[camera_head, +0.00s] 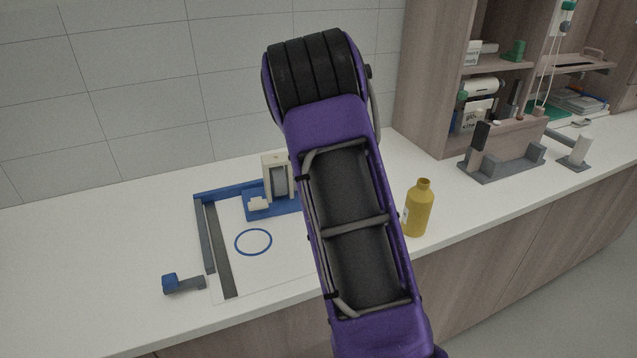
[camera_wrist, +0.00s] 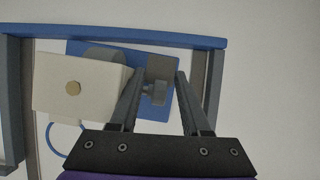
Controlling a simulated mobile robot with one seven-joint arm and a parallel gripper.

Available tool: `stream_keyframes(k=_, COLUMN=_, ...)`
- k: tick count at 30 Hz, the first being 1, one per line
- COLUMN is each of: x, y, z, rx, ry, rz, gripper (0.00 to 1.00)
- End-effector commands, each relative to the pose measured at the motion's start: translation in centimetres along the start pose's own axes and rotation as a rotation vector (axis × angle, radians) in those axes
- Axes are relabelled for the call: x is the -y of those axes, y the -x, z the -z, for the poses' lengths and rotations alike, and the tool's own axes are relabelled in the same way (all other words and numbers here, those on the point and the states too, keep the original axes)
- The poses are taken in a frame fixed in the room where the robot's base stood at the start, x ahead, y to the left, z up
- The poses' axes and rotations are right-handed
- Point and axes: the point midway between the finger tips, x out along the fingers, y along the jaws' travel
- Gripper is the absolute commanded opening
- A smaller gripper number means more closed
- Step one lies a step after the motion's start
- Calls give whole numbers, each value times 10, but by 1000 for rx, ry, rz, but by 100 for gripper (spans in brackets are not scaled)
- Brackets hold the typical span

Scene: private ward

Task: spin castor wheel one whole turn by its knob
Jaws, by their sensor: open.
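The castor (camera_head: 280,178) stands on a blue base plate (camera_head: 254,201) on the counter, with a pale upright bracket around a grey wheel. In the wrist view the bracket (camera_wrist: 78,86) is at left, with a brass-coloured bolt head, and part of the grey wheel (camera_wrist: 104,55) shows behind it. A grey knob-like part (camera_wrist: 155,92) sticks out on the bracket's right side. My gripper (camera_wrist: 158,76) is open, with one finger on each side of this part; whether they touch it I cannot tell. My purple arm hides the gripper in the head view.
Dark and blue rails (camera_head: 209,235) frame the castor's area. A blue ring (camera_head: 253,242) lies in front of it, and a small blue-and-grey piece (camera_head: 183,283) lies at left. A yellow bottle (camera_head: 418,209) stands right of my arm. Grey holders (camera_head: 502,160) and shelves are farther right.

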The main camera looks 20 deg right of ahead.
Motion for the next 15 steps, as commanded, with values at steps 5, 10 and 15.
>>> stream_keyframes(k=5, x=-2, y=-1, z=6, rx=88, ry=-3, rz=-8, gripper=60)
stream_keyframes(k=10, x=-2, y=-1, z=8, rx=153, ry=-2, rz=-7, gripper=60)
stream_keyframes(k=15, x=-1, y=-2, z=9, rx=205, ry=-1, rz=-6, gripper=60)
